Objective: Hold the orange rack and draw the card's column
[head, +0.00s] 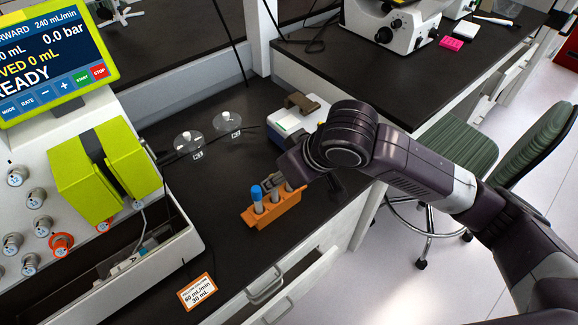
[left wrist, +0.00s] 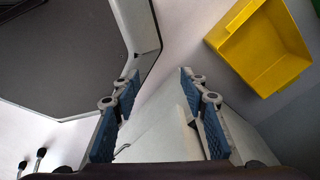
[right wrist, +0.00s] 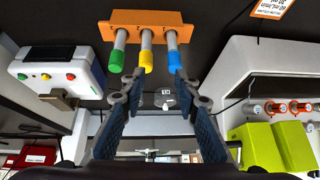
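The orange rack (head: 284,212) stands on the dark bench and holds columns. In the head view, a blue-capped column (head: 257,194) shows at its left end. The right wrist view shows the rack (right wrist: 170,20) with green-capped (right wrist: 117,62), yellow-capped (right wrist: 146,65) and blue-capped (right wrist: 173,62) columns. My right gripper (right wrist: 152,84) is open beside the rack, its fingertips near the caps; I cannot tell whether they touch. The card (head: 198,291) lies near the bench's front edge; it reads 60 mL/min, 30 mL, its top line too small. My left gripper (left wrist: 158,78) is open and empty, outside the head view.
A pump machine with a screen (head: 55,60) and lime-green block (head: 85,178) stands at left. Two clear domed vessels (head: 188,141) and a white-blue device (head: 295,118) sit behind the rack. A green chair (head: 455,150) stands right. The left wrist view shows a yellow bin (left wrist: 262,50).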

